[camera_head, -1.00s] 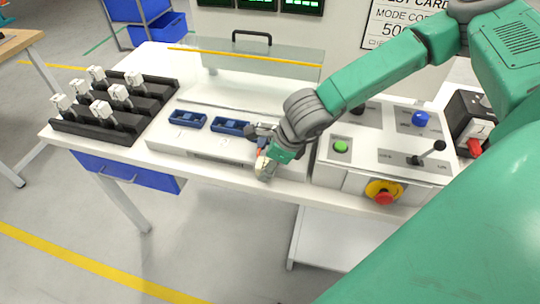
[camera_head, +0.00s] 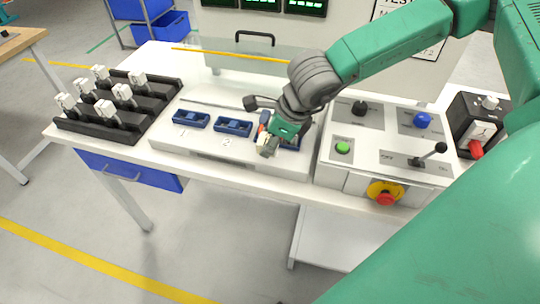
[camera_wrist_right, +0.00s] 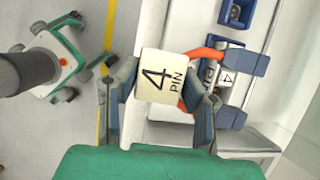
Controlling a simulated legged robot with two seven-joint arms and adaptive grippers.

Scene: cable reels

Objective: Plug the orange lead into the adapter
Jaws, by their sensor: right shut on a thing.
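My right gripper (camera_head: 268,146) is over the test fixture, beside the rightmost blue cradle (camera_head: 291,143). In the right wrist view, its fingers (camera_wrist_right: 158,112) are shut on a cream block marked "4 PIN" (camera_wrist_right: 160,76). The orange lead (camera_wrist_right: 204,53) curves from behind this block to the blue cradle (camera_wrist_right: 248,62). A white piece with a "4" label (camera_wrist_right: 226,76) lies in that cradle. The block appears apart from the labelled piece; its far end is hidden. I cannot tell which piece is the adapter. My left gripper is in neither view.
Two more blue cradles (camera_head: 191,118) (camera_head: 233,127) are to the left on the white fixture (camera_head: 170,141). A black rack (camera_head: 92,127) holds several white connectors. A control box (camera_head: 345,171) with buttons and a lever stands right. A clear cover (camera_head: 220,55) is behind.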

